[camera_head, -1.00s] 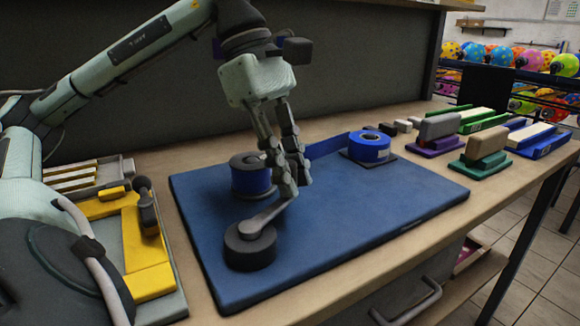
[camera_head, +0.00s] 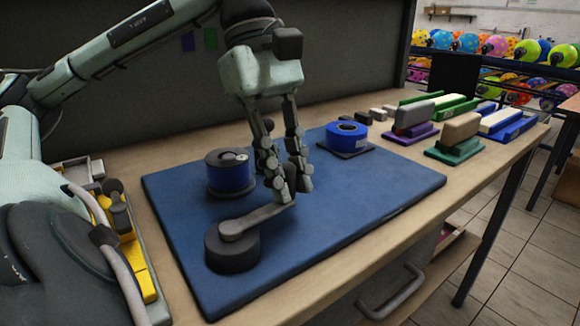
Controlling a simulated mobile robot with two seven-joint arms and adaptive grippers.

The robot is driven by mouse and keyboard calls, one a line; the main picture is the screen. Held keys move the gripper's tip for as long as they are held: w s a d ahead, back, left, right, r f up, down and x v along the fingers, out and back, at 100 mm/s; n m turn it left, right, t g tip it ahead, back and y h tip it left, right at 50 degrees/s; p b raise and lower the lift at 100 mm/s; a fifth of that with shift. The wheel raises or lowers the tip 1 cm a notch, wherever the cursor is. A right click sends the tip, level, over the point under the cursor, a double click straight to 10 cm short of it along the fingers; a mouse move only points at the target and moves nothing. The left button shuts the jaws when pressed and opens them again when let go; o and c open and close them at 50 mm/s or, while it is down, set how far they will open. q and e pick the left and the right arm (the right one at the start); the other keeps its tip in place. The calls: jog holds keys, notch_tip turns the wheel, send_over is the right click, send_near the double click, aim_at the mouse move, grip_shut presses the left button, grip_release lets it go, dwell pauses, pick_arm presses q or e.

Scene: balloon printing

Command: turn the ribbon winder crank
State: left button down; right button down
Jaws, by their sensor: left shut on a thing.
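The ribbon winder sits on a blue mat (camera_head: 370,205). Its round black hub (camera_head: 232,254) stands near the mat's front left. A grey crank arm (camera_head: 256,219) runs from the hub up and right to my left gripper (camera_head: 290,192). A blue ribbon spool (camera_head: 230,177) with a dark top stands behind the hub, left of the gripper. Another blue ribbon roll (camera_head: 346,138) lies farther back right. My right gripper is not in view.
Stamp-like blocks on purple (camera_head: 411,132) and green (camera_head: 455,150) bases stand along the table's right side. A tray with yellow parts (camera_head: 145,268) is at the left. A dark panel (camera_head: 340,55) rises behind. The mat's right part is clear.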

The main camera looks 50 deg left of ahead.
pick_arm(q)
jog(key=shift+w, duration=0.1)
dwell(0.3)
jog(key=c, duration=1.4)
grip_release()
jog(key=shift+o, duration=0.2)
jog(key=v, duration=1.2)
jog(key=shift+d, duration=0.1)
